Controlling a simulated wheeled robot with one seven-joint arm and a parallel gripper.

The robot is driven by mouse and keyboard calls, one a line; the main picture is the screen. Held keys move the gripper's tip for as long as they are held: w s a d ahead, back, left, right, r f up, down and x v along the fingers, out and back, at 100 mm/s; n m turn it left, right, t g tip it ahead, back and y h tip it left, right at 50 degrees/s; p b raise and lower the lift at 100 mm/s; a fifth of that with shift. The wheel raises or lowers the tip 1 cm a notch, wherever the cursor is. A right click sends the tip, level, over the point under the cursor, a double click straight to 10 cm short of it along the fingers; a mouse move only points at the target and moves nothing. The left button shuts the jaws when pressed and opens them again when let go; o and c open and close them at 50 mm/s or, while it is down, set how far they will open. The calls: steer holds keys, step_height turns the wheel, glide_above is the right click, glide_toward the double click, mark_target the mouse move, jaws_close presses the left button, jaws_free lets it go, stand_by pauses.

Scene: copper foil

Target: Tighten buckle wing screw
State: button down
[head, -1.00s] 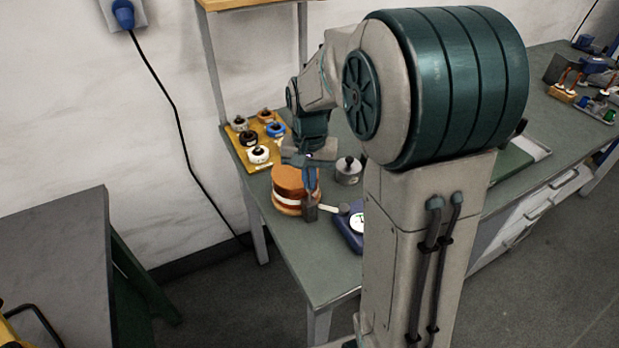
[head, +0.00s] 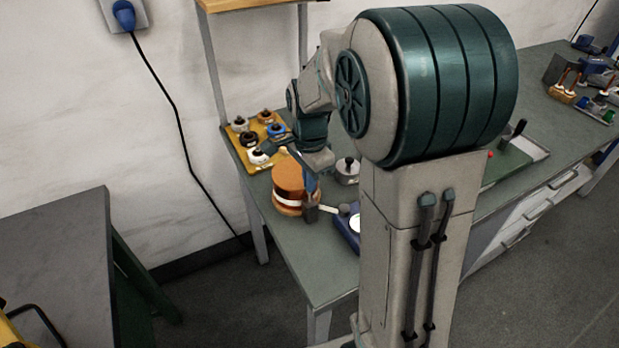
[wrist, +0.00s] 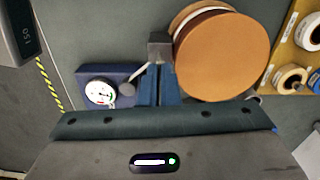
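A copper-coloured foil roll (head: 290,181) stands on the bench with a white band (head: 284,202) around it. The wrist view shows the roll (wrist: 226,58) from above. A dark buckle block (head: 311,214) sits against its side; it also shows in the wrist view (wrist: 160,46). A pale lever (head: 329,209) with a round grey knob (head: 344,209) sticks out beside it. My gripper (head: 311,196) points down at the buckle. Its blue fingers (wrist: 158,68) are close together, with their tips at the block. The wing screw is hidden there, so I cannot tell whether they grip it.
A blue gauge with a white dial (wrist: 100,92) stands beside the lever. A yellow tray (head: 236,146) with several small spools is behind the roll. A grey weight-like cylinder (head: 347,171) stands right of the roll. The bench's front left corner (head: 312,283) is clear.

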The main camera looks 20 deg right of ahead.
steer(key=shift+s+f+m, duration=0.1)
steer(key=shift+m, duration=0.4)
steer(key=c, duration=1.7)
jaws_free()
steer(key=shift+r, duration=0.55)
step_height(320, 180, up, 13)
steer(key=shift+f, duration=0.15)
